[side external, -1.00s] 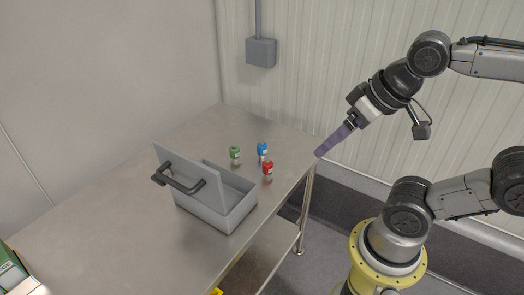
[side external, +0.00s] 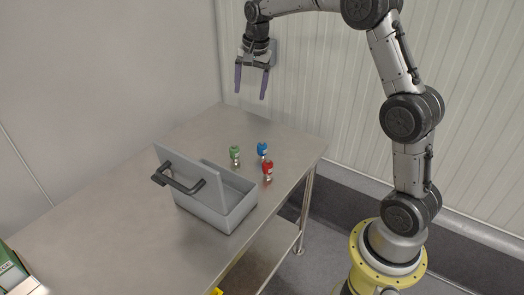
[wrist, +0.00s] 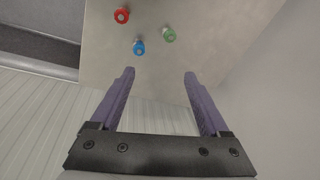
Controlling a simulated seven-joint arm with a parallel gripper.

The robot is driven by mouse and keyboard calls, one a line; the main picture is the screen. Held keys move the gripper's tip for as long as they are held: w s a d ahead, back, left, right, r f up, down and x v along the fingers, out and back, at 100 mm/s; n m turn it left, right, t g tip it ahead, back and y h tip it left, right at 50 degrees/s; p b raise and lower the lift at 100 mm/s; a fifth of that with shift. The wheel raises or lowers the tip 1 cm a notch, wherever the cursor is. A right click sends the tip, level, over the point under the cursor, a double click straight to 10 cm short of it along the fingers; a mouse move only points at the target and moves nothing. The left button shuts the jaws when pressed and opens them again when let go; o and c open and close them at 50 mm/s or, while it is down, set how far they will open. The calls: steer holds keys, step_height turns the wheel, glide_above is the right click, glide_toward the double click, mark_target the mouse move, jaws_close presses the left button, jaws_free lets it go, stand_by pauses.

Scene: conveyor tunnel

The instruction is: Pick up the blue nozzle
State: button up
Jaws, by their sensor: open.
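The blue nozzle (side external: 262,149) stands upright on the steel table, between a green nozzle (side external: 235,152) to its left and a red nozzle (side external: 268,168) nearer the camera. In the wrist view the blue nozzle (wrist: 139,47) lies beyond my fingertips, between the red nozzle (wrist: 122,15) and the green nozzle (wrist: 168,34). My gripper (side external: 251,94) is open and empty, its two purple fingers pointing down, high above the far end of the table. It also shows in the wrist view (wrist: 158,75), apart from all three nozzles.
A grey metal box (side external: 222,212) with its lid raised and a black handle stands on the table, nearer the camera than the nozzles. The table (side external: 130,215) has bare room to the left. The wall (side external: 320,100) is behind the table's far end.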

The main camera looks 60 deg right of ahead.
steer(key=m+g, duration=0.1)
steer(key=g, duration=0.1)
glide_above(262, 148)
steer(key=w, duration=0.2)
step_height(262, 148, down, 11)
steer(key=f, duration=0.1)
steer(key=s+d+f, duration=0.1)
steer(key=f, duration=0.1)
steer(key=shift+s+d+f+y, duration=0.15)
steer(key=shift+d+f+y, duration=0.1)
steer(key=shift+y, duration=0.15)
step_height(262, 148, down, 7)
steer(key=shift+r, duration=0.15)
steer(key=shift+w+d+f, duration=0.1)
steer(key=shift+f, duration=1.4)
steer(key=shift+w+f, duration=0.1)
steer(key=shift+f, duration=1.35)
jaws_close()
